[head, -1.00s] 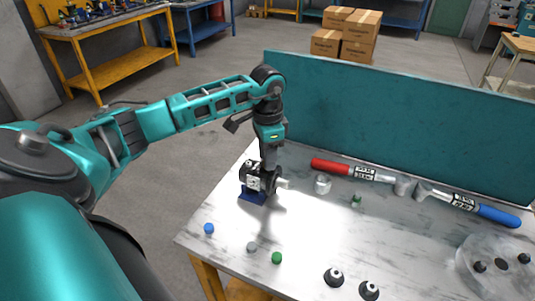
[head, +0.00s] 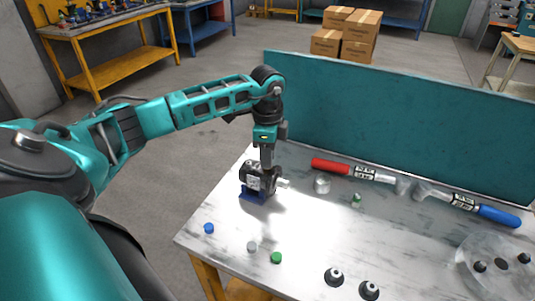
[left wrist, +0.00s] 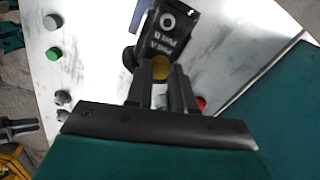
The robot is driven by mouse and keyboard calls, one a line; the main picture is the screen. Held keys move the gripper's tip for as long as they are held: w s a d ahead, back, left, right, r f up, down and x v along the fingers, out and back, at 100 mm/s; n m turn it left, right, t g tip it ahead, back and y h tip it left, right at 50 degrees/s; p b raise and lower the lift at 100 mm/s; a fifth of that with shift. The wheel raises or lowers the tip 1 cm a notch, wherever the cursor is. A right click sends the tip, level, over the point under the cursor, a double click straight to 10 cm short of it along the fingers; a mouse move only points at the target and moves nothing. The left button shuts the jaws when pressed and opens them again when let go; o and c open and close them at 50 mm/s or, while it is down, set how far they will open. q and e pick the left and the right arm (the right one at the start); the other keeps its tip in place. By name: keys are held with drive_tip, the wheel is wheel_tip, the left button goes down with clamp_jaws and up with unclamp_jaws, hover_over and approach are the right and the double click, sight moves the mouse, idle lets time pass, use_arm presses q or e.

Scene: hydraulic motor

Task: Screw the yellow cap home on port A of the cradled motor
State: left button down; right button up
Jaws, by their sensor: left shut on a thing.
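The dark motor (head: 256,178) sits in a blue cradle (head: 250,196) at the left end of the bench. In the left wrist view the motor's top face (left wrist: 176,38) shows white port lettering and a pale ring. My left gripper (head: 267,167) points straight down onto the motor. In the left wrist view its fingers are shut on the yellow cap (left wrist: 159,67), against the motor beside the lettering. How deep the cap sits on the port is hidden by the fingers. The cap cannot be made out in the head view. My right gripper is not in view.
Blue (head: 209,228), grey (head: 252,246) and green (head: 277,258) caps lie at the front left. Two black fittings (head: 334,277) stand in front. A red-handled wrench (head: 331,166) and a blue-handled one (head: 497,215) lie along the teal back panel (head: 400,135).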

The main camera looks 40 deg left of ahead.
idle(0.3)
use_arm(q)
drive_tip(key=m, duration=0.4)
drive_tip(key=shift+m, duration=0.4)
drive_tip(key=c, duration=1.2)
unclamp_jaws()
drive_tip(key=n, duration=0.5)
drive_tip(key=shift+n, duration=0.4)
drive_tip(key=n, duration=0.4)
drive_tip(key=shift+n, duration=0.3)
drive_tip(key=shift+c, duration=0.5)
clamp_jaws()
